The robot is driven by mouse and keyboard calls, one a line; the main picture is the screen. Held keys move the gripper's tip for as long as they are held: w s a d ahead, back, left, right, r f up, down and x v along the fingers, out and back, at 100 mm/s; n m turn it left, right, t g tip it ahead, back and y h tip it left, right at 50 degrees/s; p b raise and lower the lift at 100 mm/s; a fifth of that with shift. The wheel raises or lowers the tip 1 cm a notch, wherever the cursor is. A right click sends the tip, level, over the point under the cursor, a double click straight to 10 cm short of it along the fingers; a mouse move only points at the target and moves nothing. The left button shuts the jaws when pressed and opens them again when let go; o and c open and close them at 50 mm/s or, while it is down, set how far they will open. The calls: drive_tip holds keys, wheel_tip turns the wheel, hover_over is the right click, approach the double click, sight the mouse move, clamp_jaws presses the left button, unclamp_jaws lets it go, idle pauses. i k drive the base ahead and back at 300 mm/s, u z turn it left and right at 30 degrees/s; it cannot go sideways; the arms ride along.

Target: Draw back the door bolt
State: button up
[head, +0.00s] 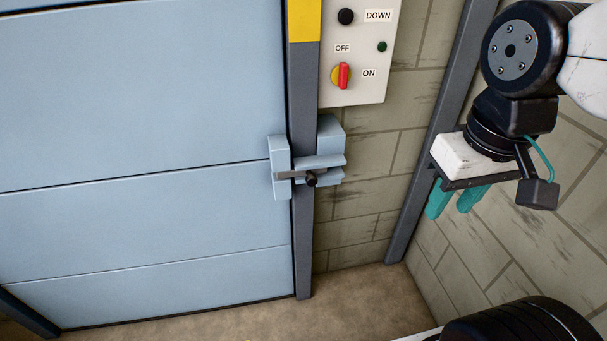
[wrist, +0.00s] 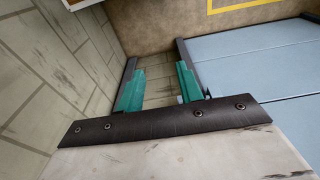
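The door (head: 140,110) is a pale blue panelled door. The door bolt (head: 291,174) is a dark grey bar with a round black knob (head: 311,180), at the door's right edge. It runs level between a blue plate on the door (head: 280,160) and a blue bracket (head: 329,130) to the right of the grey post. My gripper (head: 455,208) has teal fingers pointing down, to the right of the bolt and well apart from it. The fingers also show in the wrist view (wrist: 158,92), spread with nothing between them. The door shows at right there; the bolt cannot be made out.
A control panel (head: 356,80) with a DOWN button and a red-yellow OFF/ON switch hangs above the bolt. A grey post (head: 303,230) edges the door. Another grey post (head: 432,120) stands between the bolt and my gripper in the picture. Block walls (head: 360,210) lie behind.

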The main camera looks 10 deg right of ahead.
sight(311, 180)
drive_tip(key=k, duration=1.35)
drive_tip(key=z, duration=0.45)
drive_tip(key=i, duration=1.35)
drive_tip(key=u, duration=0.7)
drive_tip(key=i, duration=0.5)
drive_tip(key=u, duration=0.35)
